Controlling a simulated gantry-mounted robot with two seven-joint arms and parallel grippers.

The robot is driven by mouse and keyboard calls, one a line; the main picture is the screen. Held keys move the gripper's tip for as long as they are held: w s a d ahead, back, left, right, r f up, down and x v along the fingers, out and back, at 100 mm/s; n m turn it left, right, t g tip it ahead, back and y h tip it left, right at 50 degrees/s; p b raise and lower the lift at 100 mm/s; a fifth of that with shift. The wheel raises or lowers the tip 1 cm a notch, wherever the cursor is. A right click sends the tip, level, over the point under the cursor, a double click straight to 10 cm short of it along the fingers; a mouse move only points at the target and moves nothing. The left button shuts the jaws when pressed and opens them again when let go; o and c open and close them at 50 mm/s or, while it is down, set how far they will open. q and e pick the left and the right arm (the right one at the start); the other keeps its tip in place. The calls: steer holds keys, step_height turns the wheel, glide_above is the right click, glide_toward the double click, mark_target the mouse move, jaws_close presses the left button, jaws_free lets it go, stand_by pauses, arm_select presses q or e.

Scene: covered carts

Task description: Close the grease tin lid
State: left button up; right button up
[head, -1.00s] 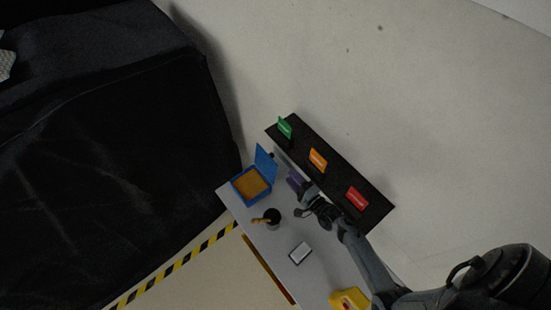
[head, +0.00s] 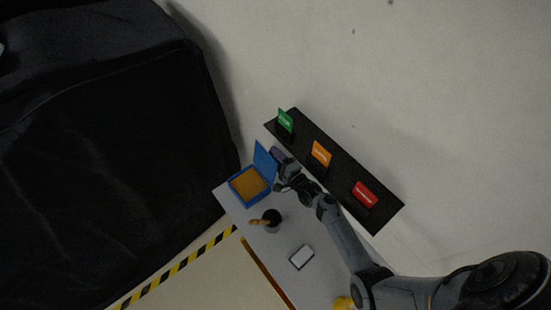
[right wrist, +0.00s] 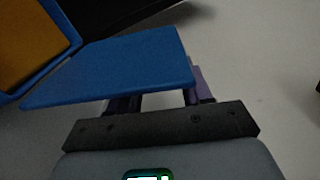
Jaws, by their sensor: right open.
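The grease tin (head: 237,198) is a blue square box with orange-brown grease in it, at the left end of the table in the head view. Its blue lid (head: 264,159) stands raised, hinged on the tin's far right side. My right gripper (head: 280,157) is open and empty beside the lid, on the side away from the grease. In the right wrist view the lid (right wrist: 125,68) spans in front of the fingers and partly hides them; I cannot tell whether they touch it. The tin's orange inside (right wrist: 30,45) shows at upper left. My left gripper is not in view.
A dark cup (head: 272,226) with a wooden-handled tool stands near the tin. A white-faced flat item (head: 301,257) and a yellow object (head: 343,303) lie farther along the table. A black shelf (head: 338,180) with green, orange and red signs runs behind. A black-covered cart (head: 100,170) is at left.

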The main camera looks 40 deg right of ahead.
mark_target(269, 160)
jaws_close()
stand_by(0.3)
steer(key=shift+a+r, duration=0.1)
steer(key=a+n, duration=0.1)
steer(key=a+r+n+p, duration=0.1)
steer(key=n, duration=0.1)
steer(key=shift+a, duration=0.35)
steer(key=a+n, duration=0.2)
steer(key=shift+a+n, duration=0.25)
steer(key=shift+n, duration=0.05)
steer(key=shift+a+f+n, duration=0.1)
steer(key=shift+a+n, duration=0.55)
steer(key=shift+n, duration=0.05)
